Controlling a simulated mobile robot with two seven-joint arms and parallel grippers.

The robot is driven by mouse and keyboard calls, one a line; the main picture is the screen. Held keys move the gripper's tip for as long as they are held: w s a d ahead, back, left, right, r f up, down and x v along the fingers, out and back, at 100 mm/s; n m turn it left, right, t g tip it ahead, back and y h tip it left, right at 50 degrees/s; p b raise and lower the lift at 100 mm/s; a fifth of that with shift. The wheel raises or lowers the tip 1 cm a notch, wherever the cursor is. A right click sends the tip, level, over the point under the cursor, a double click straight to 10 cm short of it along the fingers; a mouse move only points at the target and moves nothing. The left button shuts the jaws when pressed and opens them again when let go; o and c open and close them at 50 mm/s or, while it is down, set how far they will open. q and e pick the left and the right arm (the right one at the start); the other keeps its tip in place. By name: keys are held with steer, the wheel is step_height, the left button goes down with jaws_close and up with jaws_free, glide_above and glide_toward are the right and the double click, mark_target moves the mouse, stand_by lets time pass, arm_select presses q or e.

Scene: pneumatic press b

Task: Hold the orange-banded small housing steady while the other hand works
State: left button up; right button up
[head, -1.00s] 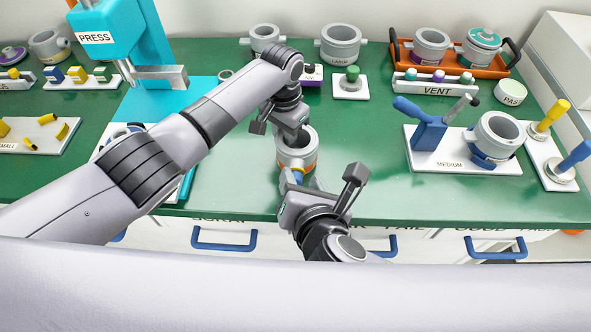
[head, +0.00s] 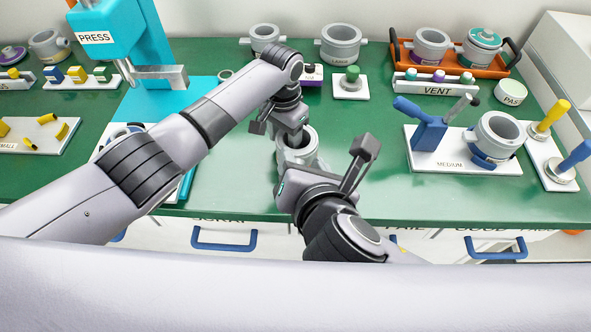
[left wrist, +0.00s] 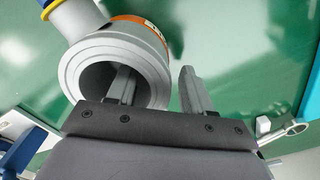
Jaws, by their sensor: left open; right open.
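The small housing (head: 299,157) is a grey open cup standing on the green bench in front of me. Its orange band (left wrist: 146,28) shows in the left wrist view, along with a side port that carries a blue and yellow part (left wrist: 50,8). My left gripper (head: 283,127) is open at the housing's rim. In the left wrist view one finger is in or over the bore and the other is outside the wall (left wrist: 158,92); contact is unclear. My right gripper (head: 325,168) is open just in front of the housing and hides its lower part in the head view.
A blue stand and grey housing sit on the medium board (head: 465,168) at right. The cyan press (head: 118,40) stands back left. An orange tray (head: 400,62) holds housings at back right. Bench between the small housing and the medium board is clear.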

arm_select(q)
steer(key=shift+r, duration=0.15)
step_height(320, 180, up, 12)
steer(key=shift+f, duration=0.15)
stand_by(0.3)
